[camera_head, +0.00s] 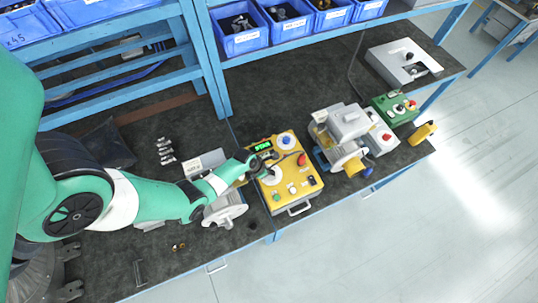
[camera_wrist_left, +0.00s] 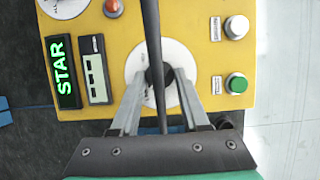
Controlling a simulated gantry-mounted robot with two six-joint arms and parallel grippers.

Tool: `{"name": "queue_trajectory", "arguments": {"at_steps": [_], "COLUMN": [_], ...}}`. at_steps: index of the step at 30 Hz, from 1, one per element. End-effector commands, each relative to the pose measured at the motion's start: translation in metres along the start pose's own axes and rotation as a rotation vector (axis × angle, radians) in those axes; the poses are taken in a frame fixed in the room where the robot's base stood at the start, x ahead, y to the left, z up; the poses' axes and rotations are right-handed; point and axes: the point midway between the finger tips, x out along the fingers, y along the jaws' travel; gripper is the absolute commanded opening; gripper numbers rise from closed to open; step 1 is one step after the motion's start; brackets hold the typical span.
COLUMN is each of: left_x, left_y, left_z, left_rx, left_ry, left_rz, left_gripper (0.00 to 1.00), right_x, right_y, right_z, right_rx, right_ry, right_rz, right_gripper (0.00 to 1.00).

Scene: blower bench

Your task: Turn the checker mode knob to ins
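The checker is a yellow box (camera_head: 308,185) on the bench, with a lit green display (camera_wrist_left: 62,72) whose visible letters read STAR. A white round dial (camera_wrist_left: 134,66) with a black knob (camera_wrist_left: 162,76) sits on its panel. My left gripper (camera_wrist_left: 161,73) is over this dial, its fingertips on either side of the knob. I cannot tell whether they touch it. A dark cable or rod crosses in front and hides part of the knob, so its pointer and the dial markings are unreadable. In the head view my left gripper (camera_head: 262,168) partly covers the dial. My right gripper is not in view.
The panel also has a green button (camera_wrist_left: 237,83), a silver button (camera_wrist_left: 236,27) and a blue knob (camera_head: 286,141). A grey motor-like machine (camera_head: 345,125) stands to the right. A silver part (camera_head: 225,210) lies left of the checker. Blue bins (camera_head: 240,40) line the back shelf.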

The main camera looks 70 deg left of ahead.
Motion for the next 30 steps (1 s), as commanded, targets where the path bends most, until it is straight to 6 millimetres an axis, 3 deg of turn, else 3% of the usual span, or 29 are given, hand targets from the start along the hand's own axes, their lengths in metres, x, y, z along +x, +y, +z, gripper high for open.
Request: {"name": "queue_trajectory", "arguments": {"at_steps": [1, 4, 17, 30], "left_x": [0.0001, 0.0001, 0.0001, -0.0008], "left_y": [0.0, 0.0, 0.0011, 0.0044], "left_z": [-0.0001, -0.0002, -0.0005, 0.0008], "left_rx": [0.0, 0.0, 0.052, 0.349], "left_ry": [0.0, 0.0, 0.001, 0.002], "left_rz": [0.0, 0.0, -0.022, -0.147], "left_gripper": [0.18, 0.0, 0.0, 0.0], "right_x": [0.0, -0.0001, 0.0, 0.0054], "right_y": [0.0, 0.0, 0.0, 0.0], "right_z": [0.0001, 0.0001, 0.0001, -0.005], "right_rx": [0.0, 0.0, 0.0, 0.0], "right_ry": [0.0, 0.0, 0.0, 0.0], "right_rz": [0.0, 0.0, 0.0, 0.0], "right_gripper": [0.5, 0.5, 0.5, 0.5]}}
